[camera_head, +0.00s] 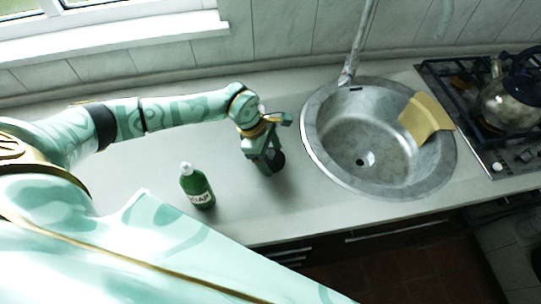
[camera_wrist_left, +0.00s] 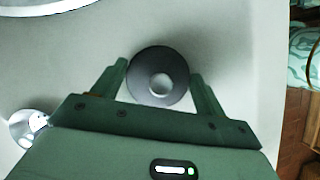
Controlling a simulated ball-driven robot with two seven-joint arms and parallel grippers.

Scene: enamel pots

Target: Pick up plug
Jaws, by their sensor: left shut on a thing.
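The plug (camera_wrist_left: 151,88) is a dark round disc with a lighter round knob in its middle. In the left wrist view it sits between the two fingers of my left gripper (camera_wrist_left: 160,84), which is shut on it. In the head view the plug (camera_head: 277,160) shows as a dark shape at the fingertips of my left gripper (camera_head: 268,163), over the counter left of the sink. Whether it touches the counter is hard to tell. My right gripper is not in view.
A green soap bottle (camera_head: 196,187) stands on the counter (camera_head: 140,165) left of my gripper. A round metal sink (camera_head: 313,150) with a yellow cloth-like piece (camera_head: 425,117) on its rim is to the right. A kettle (camera_head: 508,104) stands on the stove.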

